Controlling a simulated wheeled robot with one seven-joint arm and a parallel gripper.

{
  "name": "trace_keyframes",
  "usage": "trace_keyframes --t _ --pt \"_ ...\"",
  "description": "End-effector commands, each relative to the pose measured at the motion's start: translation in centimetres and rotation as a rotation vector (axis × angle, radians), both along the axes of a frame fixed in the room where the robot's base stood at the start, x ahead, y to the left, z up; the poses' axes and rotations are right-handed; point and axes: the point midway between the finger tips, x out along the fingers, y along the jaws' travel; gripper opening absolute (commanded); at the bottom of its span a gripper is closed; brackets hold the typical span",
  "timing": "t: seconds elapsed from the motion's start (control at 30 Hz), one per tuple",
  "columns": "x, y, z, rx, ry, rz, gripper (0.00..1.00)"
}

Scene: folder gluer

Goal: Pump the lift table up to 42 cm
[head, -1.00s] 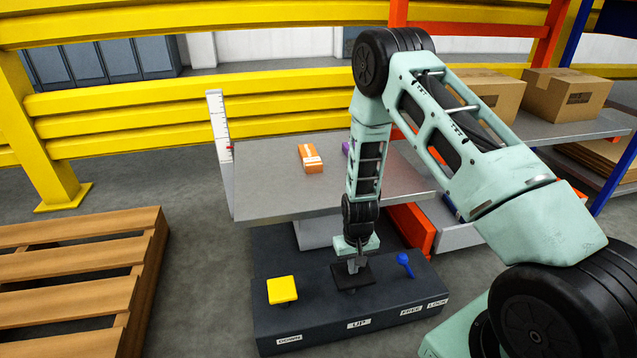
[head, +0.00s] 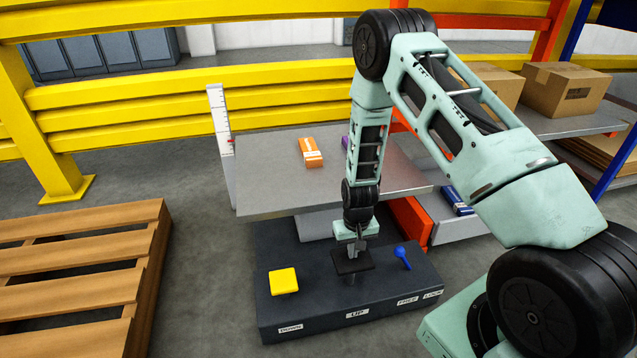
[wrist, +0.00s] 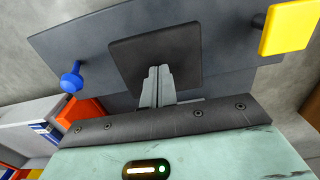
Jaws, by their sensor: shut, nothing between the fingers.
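The lift table (head: 270,195) is a grey metal top above a dark base block (head: 310,312). A white scale (head: 220,115) with a small red mark stands at its left corner; its figures are too small to read. The black UP pedal (head: 345,266) sits mid-block, raised on a stem. The yellow DOWN pad (head: 284,280) is left of it. The blue lever (head: 402,257) is right, by the FREE and LOCK labels. My gripper (head: 358,252) is shut and empty, pointing down over the black pedal (wrist: 180,50); I cannot tell whether the fingertips touch it.
An orange box (head: 311,153) and a partly hidden purple item (head: 345,143) lie on the table top. A wooden pallet (head: 90,262) is at left, a yellow rail (head: 130,107) behind. Shelving with cardboard boxes (head: 563,90) stands at right.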

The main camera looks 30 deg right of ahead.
Motion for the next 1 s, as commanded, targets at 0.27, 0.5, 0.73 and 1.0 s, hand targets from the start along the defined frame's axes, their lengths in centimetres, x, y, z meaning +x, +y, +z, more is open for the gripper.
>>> trace_keyframes --t 0.27,0.5,0.73,1.0 --pt "0.0 0.0 -2.2 0.0 0.0 0.0 0.0" --pt "0.0 0.0 -3.8 0.0 0.0 0.0 0.0" --pt "0.0 0.0 -5.4 0.0 0.001 0.001 0.0" --pt "-0.1 0.0 -7.2 0.001 0.002 0.001 0.0"
